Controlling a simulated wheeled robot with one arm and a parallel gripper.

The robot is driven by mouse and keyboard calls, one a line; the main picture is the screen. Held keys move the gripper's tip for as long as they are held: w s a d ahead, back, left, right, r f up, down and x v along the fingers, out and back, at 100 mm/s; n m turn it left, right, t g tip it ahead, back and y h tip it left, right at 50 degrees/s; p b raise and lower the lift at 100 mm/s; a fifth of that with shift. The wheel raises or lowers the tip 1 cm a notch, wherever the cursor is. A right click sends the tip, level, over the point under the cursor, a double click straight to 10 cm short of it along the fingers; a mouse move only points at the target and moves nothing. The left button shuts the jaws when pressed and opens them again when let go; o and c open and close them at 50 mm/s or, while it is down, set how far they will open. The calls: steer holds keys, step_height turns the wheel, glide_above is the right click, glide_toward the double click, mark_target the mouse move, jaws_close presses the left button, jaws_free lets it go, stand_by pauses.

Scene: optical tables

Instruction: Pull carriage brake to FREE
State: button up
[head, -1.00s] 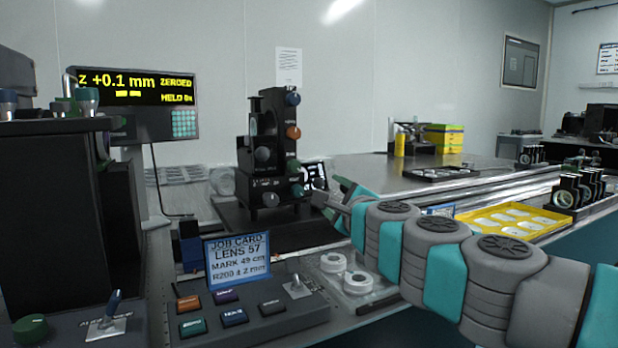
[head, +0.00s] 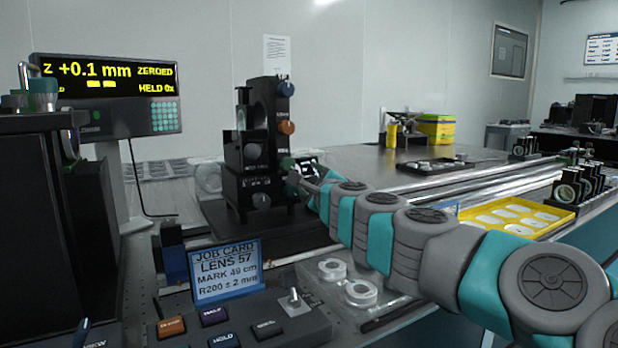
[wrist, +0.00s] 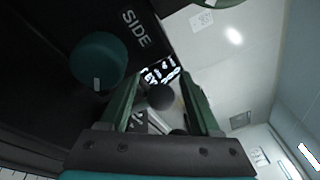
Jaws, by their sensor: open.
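A dark round knob (wrist: 160,97) shows between the two green fingers of my gripper (wrist: 161,76) in the wrist view. The fingers are apart, on either side of the knob; contact cannot be told. No readable label confirms it as the carriage brake. In the head view my gripper (head: 303,171) is at the right side of the black instrument tower (head: 238,188), low down. The tower partly merges with it, so the fingertips are hard to make out. A black panel with white marks (wrist: 160,70) lies beyond the fingers in the wrist view.
A teal knob (wrist: 98,61) beside the word SIDE is left of my fingers. A job card (head: 226,271), button box (head: 245,325) and two white rings (head: 346,281) are in front. A display (head: 108,95) stands left; a yellow tray (head: 560,222) lies right.

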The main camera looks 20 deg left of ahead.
steer(key=shift+w+a, duration=0.2)
steer(key=shift+w, duration=0.15)
steer(key=shift+c, duration=0.4)
steer(key=shift+r, duration=0.1)
jaws_close()
